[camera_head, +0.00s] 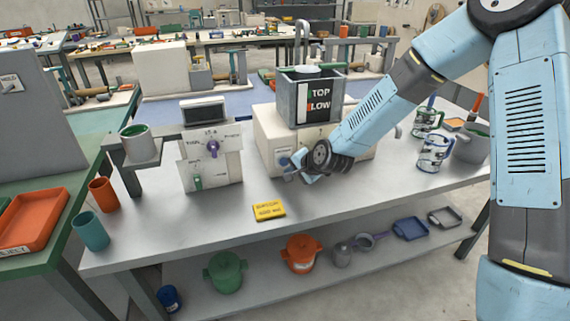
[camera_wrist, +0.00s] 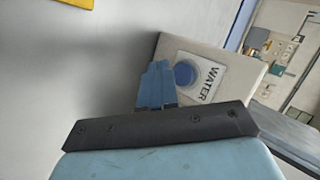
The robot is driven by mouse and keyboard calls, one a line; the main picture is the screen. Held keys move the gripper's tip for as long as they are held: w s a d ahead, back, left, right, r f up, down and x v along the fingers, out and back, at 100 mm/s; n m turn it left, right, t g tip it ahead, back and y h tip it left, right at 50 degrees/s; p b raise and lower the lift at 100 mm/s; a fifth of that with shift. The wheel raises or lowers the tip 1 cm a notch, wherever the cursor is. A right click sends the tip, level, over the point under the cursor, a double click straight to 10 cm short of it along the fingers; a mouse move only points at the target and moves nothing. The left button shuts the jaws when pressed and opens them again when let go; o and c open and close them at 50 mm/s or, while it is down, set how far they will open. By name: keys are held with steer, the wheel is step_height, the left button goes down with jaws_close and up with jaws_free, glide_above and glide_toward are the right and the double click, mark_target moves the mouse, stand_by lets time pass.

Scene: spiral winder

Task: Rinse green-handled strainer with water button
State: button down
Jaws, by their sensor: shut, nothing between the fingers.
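The round blue water button (camera_wrist: 186,74) sits on a white plate marked WATER on the cream box in the wrist view. It also shows on the box front in the head view (camera_head: 284,162). My gripper (camera_wrist: 157,75) is shut and empty, its blue fingertips just beside the button; I cannot tell if they touch it. In the head view my gripper (camera_head: 290,171) is at the box's front left. A dark-framed basin (camera_head: 288,100) with a tall tap (camera_head: 302,35) stands on the box, with a pale round thing inside. I cannot make out a green-handled strainer.
A machine with a purple knob (camera_head: 213,149) stands left of the box on the grey bench (camera_head: 150,235). A yellow sign (camera_head: 269,210) lies in front. Glass mugs (camera_head: 435,153) and a grey pot (camera_head: 472,148) stand at the right. The bench front is mostly clear.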

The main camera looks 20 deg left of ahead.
steer(key=shift+s+d, duration=0.45)
steer(key=shift+s, duration=0.3)
steer(key=shift+s+d, duration=0.45)
steer(key=shift+s, duration=0.3)
steer(key=shift+w+d+r, duration=0.1)
steer(key=shift+d+r, duration=0.15)
steer(key=shift+d, duration=0.1)
steer(key=s+d+r+n+h, duration=0.2)
steer(key=d+r+h, duration=0.1)
steer(key=d+r, duration=0.7)
steer(key=s+d+r+n+h, duration=0.25)
steer(key=d+r, duration=0.45)
steer(key=d, duration=0.6)
steer(key=s+d+r+h, duration=0.1)
steer(key=s+d+r, duration=0.4)
steer(key=s, duration=0.5)
steer(key=s+d+r+h, duration=0.1)
steer(key=s+d+r, duration=0.5)
steer(key=s+d, duration=0.3)
steer(key=shift+s+d+r, duration=0.25)
steer(key=shift+s+d, duration=0.15)
